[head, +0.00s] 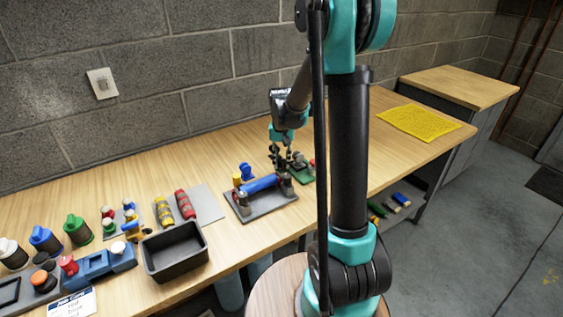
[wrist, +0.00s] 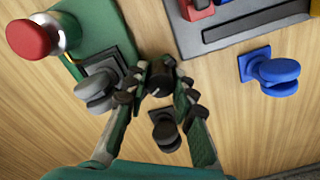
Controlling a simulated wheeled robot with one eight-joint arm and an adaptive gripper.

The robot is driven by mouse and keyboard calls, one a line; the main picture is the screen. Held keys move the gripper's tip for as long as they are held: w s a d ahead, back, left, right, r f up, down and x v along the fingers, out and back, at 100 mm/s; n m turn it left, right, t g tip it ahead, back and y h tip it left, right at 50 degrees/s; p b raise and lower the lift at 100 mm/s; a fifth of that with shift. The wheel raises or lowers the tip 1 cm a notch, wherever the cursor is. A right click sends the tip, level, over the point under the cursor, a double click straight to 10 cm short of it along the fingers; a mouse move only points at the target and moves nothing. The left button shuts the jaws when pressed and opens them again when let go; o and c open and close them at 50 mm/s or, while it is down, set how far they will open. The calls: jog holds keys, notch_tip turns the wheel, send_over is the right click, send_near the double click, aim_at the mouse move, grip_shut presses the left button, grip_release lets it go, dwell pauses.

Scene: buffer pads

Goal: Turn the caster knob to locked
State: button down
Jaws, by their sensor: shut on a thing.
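My gripper (wrist: 158,86) points down at the table, and its two fingers are closed around a small dark round knob (wrist: 159,73) with a pale mark on its top. I cannot tell from any label that this is the caster knob, nor read its setting. In the head view my gripper (head: 288,160) is at the green plate (head: 308,179), behind the tray with the blue bar. The fingers hide the knob's sides. Another dark knob (wrist: 166,132) stands between the fingers, nearer the palm.
Left of the fingers in the wrist view are a grey knob (wrist: 97,88) and a red button (wrist: 29,39) on the green plate. A blue knob (wrist: 277,75) stands to the right. A black bin (head: 174,252) and a yellow mat (head: 419,122) lie farther off.

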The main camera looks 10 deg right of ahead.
aim_at(282, 160)
jog(key=m, duration=0.5)
jog(key=shift+m, duration=0.4)
dwell(0.4)
jog(key=c, duration=1.5)
grip_release()
jog(key=shift+c, duration=0.2)
notch_tip(282, 160, up, 12)
